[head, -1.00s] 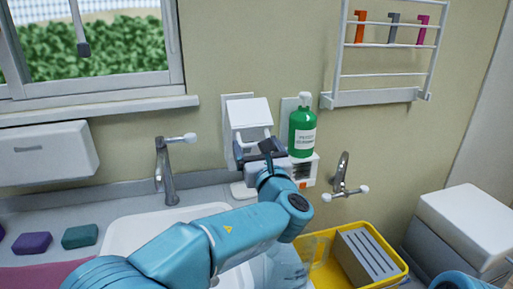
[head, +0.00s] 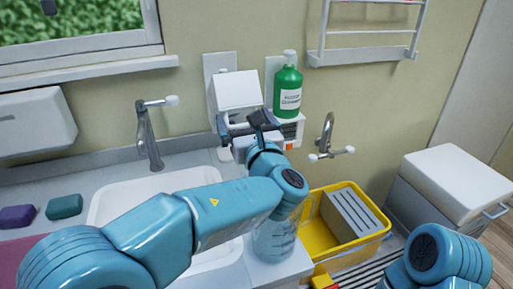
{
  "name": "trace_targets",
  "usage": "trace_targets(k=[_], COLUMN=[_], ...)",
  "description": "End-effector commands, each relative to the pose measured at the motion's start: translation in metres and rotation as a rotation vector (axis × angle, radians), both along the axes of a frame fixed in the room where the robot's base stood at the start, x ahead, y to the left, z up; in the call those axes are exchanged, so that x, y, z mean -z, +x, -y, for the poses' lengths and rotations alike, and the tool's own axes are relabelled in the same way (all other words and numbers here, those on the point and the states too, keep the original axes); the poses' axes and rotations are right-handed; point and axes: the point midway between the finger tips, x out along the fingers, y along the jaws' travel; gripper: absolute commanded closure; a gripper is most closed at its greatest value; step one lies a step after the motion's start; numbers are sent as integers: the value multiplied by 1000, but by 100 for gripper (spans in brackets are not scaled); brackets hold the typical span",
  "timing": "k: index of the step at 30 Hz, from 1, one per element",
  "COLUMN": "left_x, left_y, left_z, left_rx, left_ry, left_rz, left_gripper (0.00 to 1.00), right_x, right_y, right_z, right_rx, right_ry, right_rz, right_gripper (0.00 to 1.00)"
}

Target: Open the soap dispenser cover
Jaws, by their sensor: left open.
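The white soap dispenser is fixed to a pale wall plate above the sink's back edge. Its boxy cover (head: 238,90) juts out from the wall, and I cannot tell how far it stands open. My left gripper (head: 247,126) is open, with dark fingers spread just below and in front of the cover's lower edge. Whether a finger touches the cover cannot be told. The gripper and wrist hide the dispenser's lower part. Only a blue link of my right arm shows at the lower right; its gripper is out of view.
A green bottle (head: 288,91) stands on a small white wall unit (head: 291,131) close right of the dispenser. Taps (head: 151,135) rise behind the sink (head: 105,208). A yellow crate (head: 318,240) and a lidded white bin (head: 455,180) are at right.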

Motion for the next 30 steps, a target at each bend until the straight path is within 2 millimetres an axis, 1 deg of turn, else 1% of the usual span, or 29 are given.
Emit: trace_targets(k=[1,6,9,12,15,18,27,29,30], left_x=[4,10,13,16,17,18,17,13,8], left_y=[-14,-57,-78,-94,-104,-108,-109,-109,-109], left_z=[6,19,25,30,33,34,34,34,34], left_rx=[6,4,3,1,0,-2,-2,-2,-2], left_ry=[2,0,0,1,0,0,-1,-1,-1], left_rz=[1,-3,-4,-6,-6,-6,-7,-7,-7], left_gripper=[0,0,0,0,0,0,0,0,0], right_x=[6,12,14,15,16,16,16,12,7], right_y=[0,0,0,0,0,0,0,0,0], right_z=[0,0,0,0,0,0,0,0,0], right_rx=[0,0,0,0,0,0,0,0,0], right_ry=[0,0,0,0,0,0,0,0,0], right_rz=[0,0,0,0,0,0,0,0,0], right_gripper=[57,57,57,57,57,57,57,57,57])
